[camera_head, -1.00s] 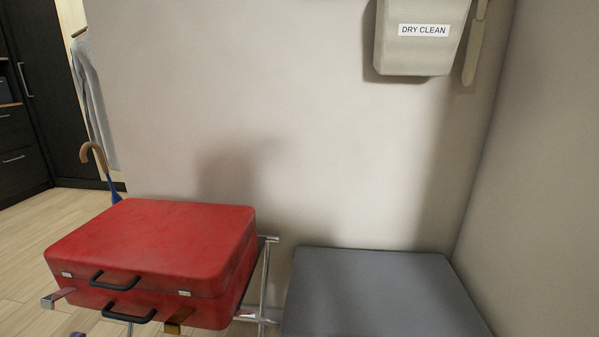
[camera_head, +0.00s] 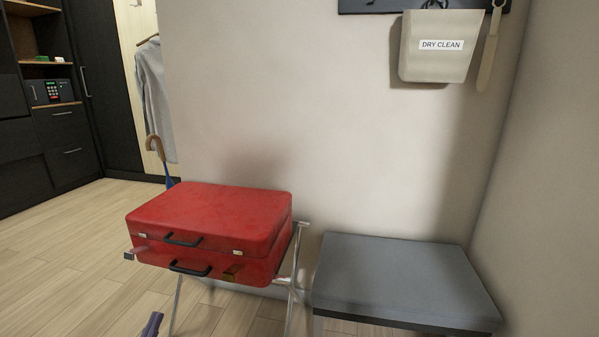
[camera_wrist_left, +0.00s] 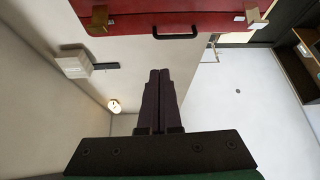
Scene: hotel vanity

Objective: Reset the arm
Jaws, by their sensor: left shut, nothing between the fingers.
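My left gripper (camera_wrist_left: 160,75) is shut and empty in the left wrist view, its two dark fingers side by side. In the head view only the tip of my left gripper (camera_head: 152,325) shows at the bottom edge, below and in front of the red suitcase (camera_head: 213,225). The suitcase lies closed on a metal luggage stand (camera_head: 297,262), its black handles facing me. It also fills the top of the left wrist view (camera_wrist_left: 140,22), apart from the fingers. My right gripper is not in view.
A grey-topped bench (camera_head: 405,275) stands right of the suitcase by the wall. A DRY CLEAN bag (camera_head: 440,62) hangs above it. An umbrella (camera_head: 155,148) and a grey garment (camera_head: 155,100) are behind on the left. Wooden floor (camera_head: 65,250) at the left is clear.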

